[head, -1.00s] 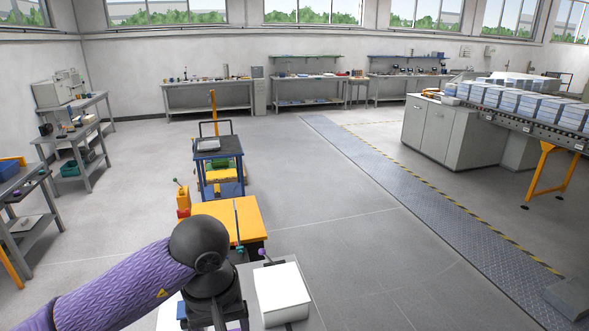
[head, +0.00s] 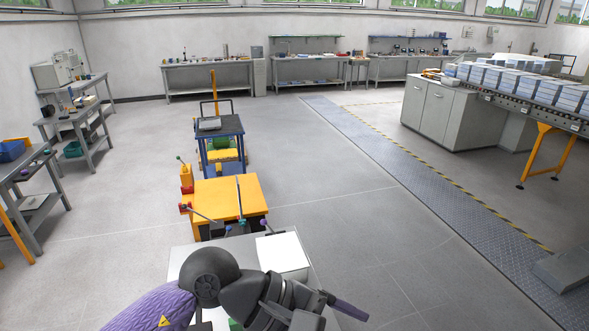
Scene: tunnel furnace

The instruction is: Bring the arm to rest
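My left arm (head: 165,308), with a purple sleeve and black joints, comes in from the bottom left. It reaches right over a light grey table top, low in the picture. My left gripper (head: 345,306) is at the bottom, right of the white box (head: 283,252). One dark finger-like part points right and down; the rest is hidden or cut off, so its opening does not show. I see nothing held in it. My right arm and gripper are out of view.
Beyond the table top (head: 180,258) stand an orange bench (head: 215,194) with levers and a blue cart (head: 222,127). A conveyor (head: 545,112) with blocks is at the right. Workbenches line the left and back walls. The floor right of the cart is clear.

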